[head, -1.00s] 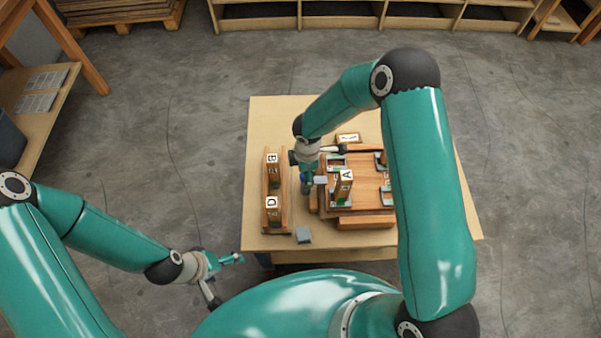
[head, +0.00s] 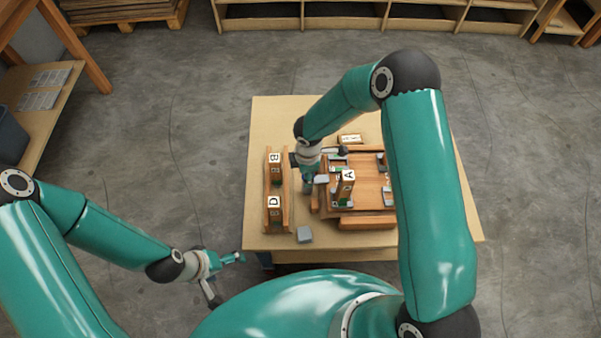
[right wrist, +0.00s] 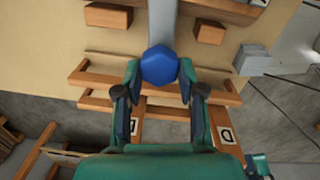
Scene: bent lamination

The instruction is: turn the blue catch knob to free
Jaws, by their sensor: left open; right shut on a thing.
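The blue catch knob (right wrist: 158,62) is a faceted cap on a grey bar in the right wrist view. My right gripper (right wrist: 160,80) has a finger on either side of it and is shut on it. In the head view my right gripper (head: 308,184) is at the left side of the wooden fixture (head: 368,188), and the knob is mostly hidden there. My left gripper (head: 226,272) is open and empty, in front of the table's left front corner. The knob's turn position cannot be told.
A wooden rack (head: 287,200) with blocks marked B (head: 274,160) and D (head: 274,203) stands left of my right gripper. A block marked A (head: 347,177) stands on the fixture. A grey block (head: 304,234) lies near the table's (head: 265,120) front edge.

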